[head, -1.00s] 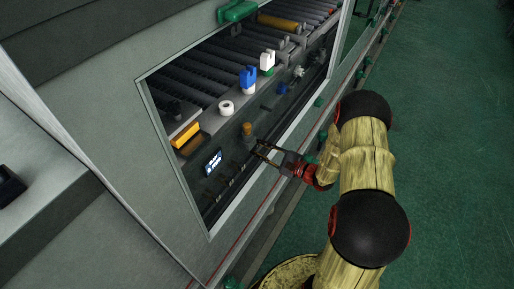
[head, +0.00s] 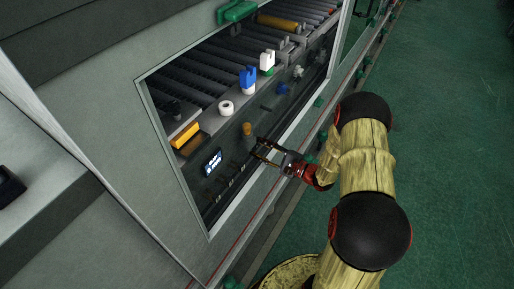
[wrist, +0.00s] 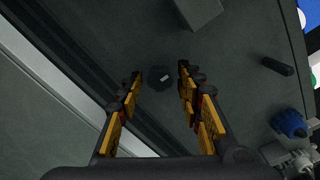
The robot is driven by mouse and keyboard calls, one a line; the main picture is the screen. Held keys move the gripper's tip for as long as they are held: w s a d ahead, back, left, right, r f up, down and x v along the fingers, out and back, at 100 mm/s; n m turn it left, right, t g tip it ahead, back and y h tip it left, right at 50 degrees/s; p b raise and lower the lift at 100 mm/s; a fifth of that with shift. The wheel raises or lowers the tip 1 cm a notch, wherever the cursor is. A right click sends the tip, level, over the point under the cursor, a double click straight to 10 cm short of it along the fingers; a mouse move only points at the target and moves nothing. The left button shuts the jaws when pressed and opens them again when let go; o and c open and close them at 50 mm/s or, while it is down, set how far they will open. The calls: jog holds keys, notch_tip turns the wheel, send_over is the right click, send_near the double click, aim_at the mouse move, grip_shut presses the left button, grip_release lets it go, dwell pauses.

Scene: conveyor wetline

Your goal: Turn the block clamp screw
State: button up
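A dark round screw head or knob (wrist: 160,78) with a small white mark sits on the dark panel in the wrist view. I take it for the block clamp screw, though no label shows. My gripper (wrist: 161,72) is open, with its yellow-padded fingers on either side of the knob and visible gaps between. Whether the fingertips reach its depth is hard to tell. In the head view my gripper (head: 262,151) points at the lower front panel, just below an orange-topped post (head: 248,130). The knob is not distinguishable there.
A grey block (wrist: 190,10) and a dark peg (wrist: 277,66) stand out near the gripper. A blue knob (wrist: 289,123) is at right. In the head view, a lit display (head: 213,162), yellow block (head: 185,134) and white ring (head: 226,108) lie nearby. The window frame (head: 262,176) edges the panel.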

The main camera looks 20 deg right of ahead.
jog(key=v, duration=0.6)
dwell(0.4)
dwell(0.4)
